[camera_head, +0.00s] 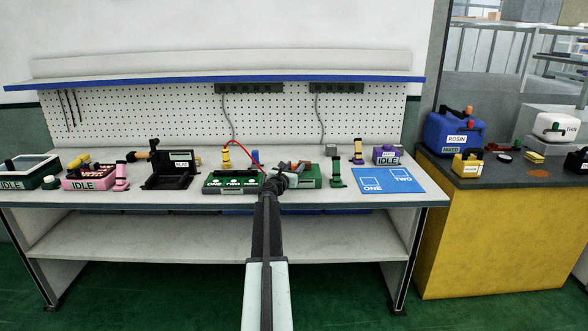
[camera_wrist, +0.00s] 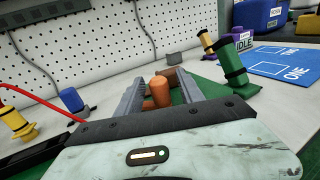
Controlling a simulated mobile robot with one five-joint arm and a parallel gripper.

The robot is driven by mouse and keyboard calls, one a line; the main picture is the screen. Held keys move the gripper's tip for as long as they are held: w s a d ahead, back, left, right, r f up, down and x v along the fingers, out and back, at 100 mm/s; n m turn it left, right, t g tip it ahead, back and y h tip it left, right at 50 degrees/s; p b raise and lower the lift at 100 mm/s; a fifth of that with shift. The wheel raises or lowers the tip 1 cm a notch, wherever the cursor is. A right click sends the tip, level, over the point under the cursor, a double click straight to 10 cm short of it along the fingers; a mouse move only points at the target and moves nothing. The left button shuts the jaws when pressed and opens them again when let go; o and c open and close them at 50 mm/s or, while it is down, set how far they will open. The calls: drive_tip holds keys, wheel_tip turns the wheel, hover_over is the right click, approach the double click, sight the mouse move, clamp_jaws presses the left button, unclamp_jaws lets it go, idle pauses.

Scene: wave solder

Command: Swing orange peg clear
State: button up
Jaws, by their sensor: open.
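The orange peg (camera_wrist: 158,93) is a rounded, brownish-orange piece seen between the two grey fingers of my gripper (camera_wrist: 158,82) in the wrist view. The fingers stand apart on either side of it; I cannot tell whether either touches it. More orange shows just behind the peg. My gripper and arm hide part of the fixture, and the peg's lower end is hidden.
A green clamp-like piece (camera_head: 336,171) stands right of the fixture, before a blue mat (camera_head: 388,181). A yellow piece with a red cable (camera_head: 226,158) and a small blue piece (camera_head: 255,157) stand left of my gripper. A pegboard (camera_head: 150,121) backs the white bench.

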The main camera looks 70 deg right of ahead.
clamp_jaws()
drive_tip(key=shift+a, duration=0.15)
drive_tip(key=shift+d, duration=0.2)
drive_tip(key=shift+s+n+t, duration=0.15)
drive_tip(key=shift+n+t, duration=0.25)
drive_tip(key=shift+t, duration=0.2)
drive_tip(key=shift+s+d+n+t, duration=0.15)
drive_tip(key=shift+n+t, duration=0.45)
drive_tip(key=shift+t, duration=0.4)
drive_tip(key=shift+d+n+t+y, duration=0.2)
drive_tip(key=shift+n+t+y, duration=0.25)
drive_tip(key=shift+n+t, duration=0.65)
drive_tip(key=shift+d+n+t+y, duration=0.15)
drive_tip(key=shift+n+t+y, duration=0.45)
drive_tip(key=shift+t, duration=0.9)
